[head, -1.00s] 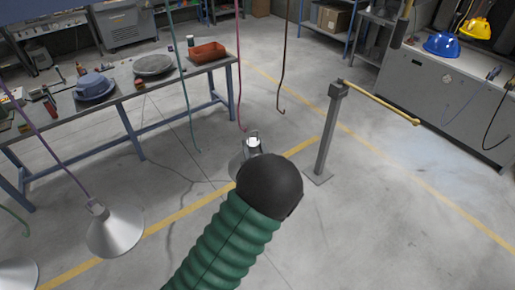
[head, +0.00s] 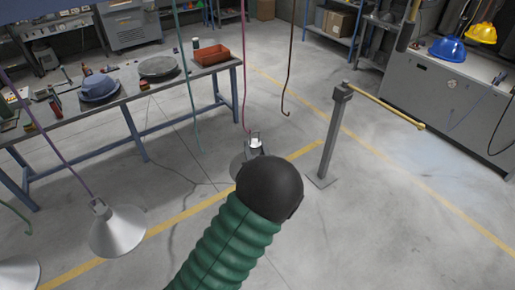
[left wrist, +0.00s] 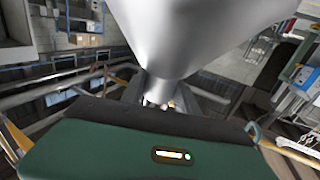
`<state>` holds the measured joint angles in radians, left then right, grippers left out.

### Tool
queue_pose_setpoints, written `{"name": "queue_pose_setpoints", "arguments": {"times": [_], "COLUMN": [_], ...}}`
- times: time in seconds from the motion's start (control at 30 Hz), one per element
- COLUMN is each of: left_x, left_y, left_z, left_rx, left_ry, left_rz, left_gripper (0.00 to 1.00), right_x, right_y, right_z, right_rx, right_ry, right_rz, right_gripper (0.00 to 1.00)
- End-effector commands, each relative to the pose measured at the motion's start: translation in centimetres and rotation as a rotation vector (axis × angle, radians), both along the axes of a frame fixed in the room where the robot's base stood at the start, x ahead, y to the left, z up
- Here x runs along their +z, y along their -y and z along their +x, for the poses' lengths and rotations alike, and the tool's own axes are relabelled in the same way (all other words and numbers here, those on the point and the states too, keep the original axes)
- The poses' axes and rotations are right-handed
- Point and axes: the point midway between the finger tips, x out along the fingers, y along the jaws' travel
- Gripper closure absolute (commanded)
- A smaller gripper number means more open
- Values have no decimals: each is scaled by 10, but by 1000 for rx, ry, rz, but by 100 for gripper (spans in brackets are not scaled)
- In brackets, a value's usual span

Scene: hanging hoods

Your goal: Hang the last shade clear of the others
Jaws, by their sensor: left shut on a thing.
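My left gripper (head: 257,151) is mostly hidden behind the black end of my green-sleeved arm. It is shut on a grey metal shade (head: 237,166); the shade's top loop and a bit of its side show. In the left wrist view the shade (left wrist: 190,35) fills the top middle, above the fingers (left wrist: 155,98). A pink hook (head: 246,128) hangs close by the loop; I cannot tell whether they touch. A teal hook (head: 199,148) and a dark brown hook (head: 287,112) hang empty. A shade (head: 118,230) hangs on the purple hook (head: 60,147). Another shade (head: 18,273) is cut off at bottom left.
A grey post (head: 331,135) with a yellow arm (head: 385,105) stands right of the hooks. A workbench (head: 130,96) with a red tray (head: 211,54) is at the left. A grey cabinet (head: 450,105) with helmets stands at the right. The floor between is clear.

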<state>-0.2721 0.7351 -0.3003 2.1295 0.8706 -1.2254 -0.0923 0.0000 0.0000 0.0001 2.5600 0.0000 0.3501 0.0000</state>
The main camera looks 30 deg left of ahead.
Motion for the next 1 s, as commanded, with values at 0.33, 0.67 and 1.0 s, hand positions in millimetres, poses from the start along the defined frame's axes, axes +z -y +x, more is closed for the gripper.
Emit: {"name": "queue_pose_setpoints", "arguments": {"times": [0.33, 0.67, 1.0], "left_x": [1, 2, 2], "left_y": [2, 8, 2], "left_z": [0, 0, 2], "left_rx": [-1, -2, 0], "left_ry": [1, 1, 1], "left_rz": [0, 1, 0], "left_gripper": [100, 100, 100], "right_x": [0, 0, -2], "right_y": [0, 0, 0], "right_z": [0, 0, 0], "right_rx": [0, 0, 0], "right_ry": [0, 0, 0], "right_rz": [0, 0, 0], "right_gripper": [64, 64, 64]}}
